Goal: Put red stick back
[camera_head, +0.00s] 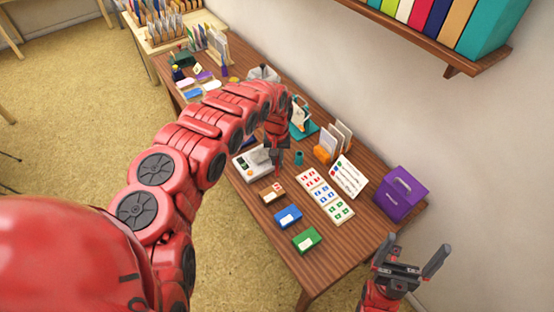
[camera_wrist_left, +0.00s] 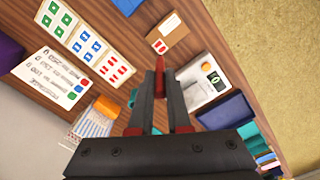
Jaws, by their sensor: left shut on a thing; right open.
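My left gripper (camera_head: 276,158) is above the brown table, over the edge of a white device. In the left wrist view its fingers (camera_wrist_left: 160,85) are closed together, and a red stick (camera_wrist_left: 160,64) shows between their tips. Most of the stick is hidden by the fingers. A brown block with a white, red-marked label (camera_head: 272,192) lies on the table in front of the gripper; it also shows in the left wrist view (camera_wrist_left: 167,33). My right gripper (camera_head: 408,262) is open and empty, off the table's right end.
A white device with a small display (camera_head: 244,165) lies beside the left gripper. Blue (camera_head: 288,216) and green (camera_head: 306,240) boxes lie near the front edge.

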